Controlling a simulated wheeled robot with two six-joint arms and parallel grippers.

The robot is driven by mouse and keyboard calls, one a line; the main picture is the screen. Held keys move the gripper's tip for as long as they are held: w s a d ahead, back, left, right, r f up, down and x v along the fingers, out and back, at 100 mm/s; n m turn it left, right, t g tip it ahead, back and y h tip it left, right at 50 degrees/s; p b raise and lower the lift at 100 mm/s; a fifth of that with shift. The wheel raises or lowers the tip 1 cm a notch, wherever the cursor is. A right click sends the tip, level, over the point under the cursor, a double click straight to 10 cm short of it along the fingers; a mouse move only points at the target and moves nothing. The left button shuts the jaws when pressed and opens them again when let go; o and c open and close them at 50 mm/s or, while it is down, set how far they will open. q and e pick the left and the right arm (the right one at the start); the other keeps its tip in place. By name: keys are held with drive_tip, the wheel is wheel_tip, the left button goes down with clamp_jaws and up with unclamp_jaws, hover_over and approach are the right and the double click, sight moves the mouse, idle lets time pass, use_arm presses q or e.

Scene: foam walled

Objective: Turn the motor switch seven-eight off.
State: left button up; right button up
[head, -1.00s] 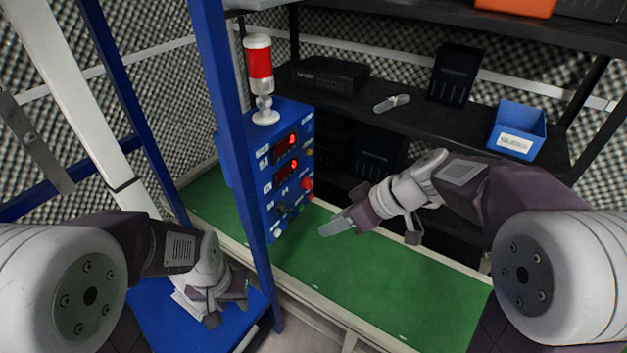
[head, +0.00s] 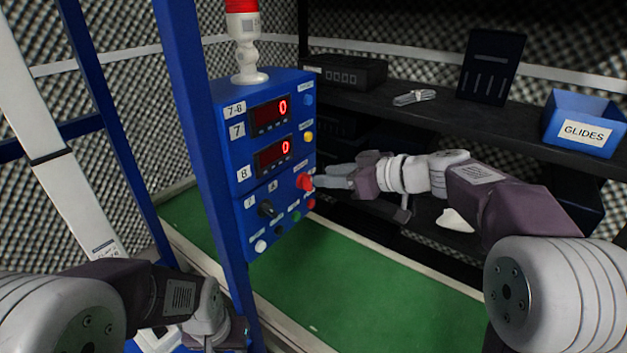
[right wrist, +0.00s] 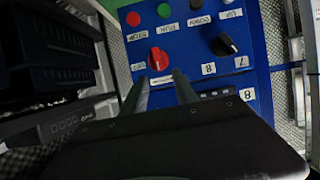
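The blue control box (head: 230,170) is marked 7-8 and has two red displays, both reading 0. A red rotary switch (head: 305,182) sits at its right edge; it also shows in the right wrist view (right wrist: 158,58), its label too small to read surely. A black selector knob (head: 267,209) is lower left of it. My right gripper (head: 322,182) is at the red switch. In the right wrist view its two fingers (right wrist: 161,77) are apart, tips just short of or beside the red knob; contact cannot be told. My left gripper (head: 222,333) is low at left, its fingers unclear.
A blue post (head: 205,150) stands left of the box. A red and white stack light (head: 245,45) stands on top. Small round buttons line the box's right and lower edges. A green belt (head: 350,290) lies below. A black shelf (head: 440,125) with a blue bin (head: 580,130) is behind.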

sight(311, 176)
drive_tip(key=x, duration=0.5)
drive_tip(key=shift+w+a+f, duration=0.1)
drive_tip(key=shift+f, duration=0.05)
clamp_jaws()
